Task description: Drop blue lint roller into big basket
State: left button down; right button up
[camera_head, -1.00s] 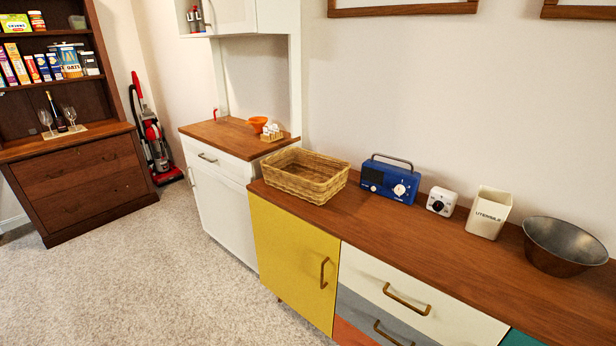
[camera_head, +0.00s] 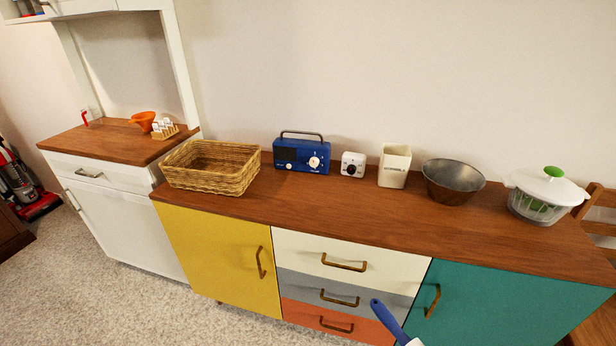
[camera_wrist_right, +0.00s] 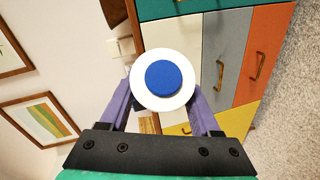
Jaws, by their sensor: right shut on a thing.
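The blue lint roller shows its blue handle and a bit of white roller (camera_head: 388,319) at the bottom of the head view. In the right wrist view I see the lint roller (camera_wrist_right: 163,77) end-on, a white ring with a blue centre. My right gripper (camera_wrist_right: 165,100) is shut on it, with a purple finger on either side. The gripper itself is outside the head view. The big wicker basket (camera_head: 212,185) stands empty on the left end of the wooden sideboard top, left of and beyond the roller. My left gripper is not in view.
On the sideboard (camera_head: 330,205), a blue radio (camera_head: 302,154), white timer (camera_head: 353,164), utensil holder (camera_head: 394,166), metal bowl (camera_head: 452,182) and salad spinner (camera_head: 546,194) stand right of the basket. The front strip of the top is clear. A white hutch (camera_head: 120,145) adjoins at left.

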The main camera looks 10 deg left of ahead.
aim_at(228, 169)
jog(key=j+z, duration=0.15)
jog(key=j, duration=0.9)
jog(key=j+z, duration=0.15)
jog(key=j, duration=0.85)
jog(key=j+z, duration=0.15)
jog(key=j, duration=0.9)
jog(key=j+z, duration=0.15)
jog(key=j, duration=0.9)
jog(key=k+l, duration=0.05)
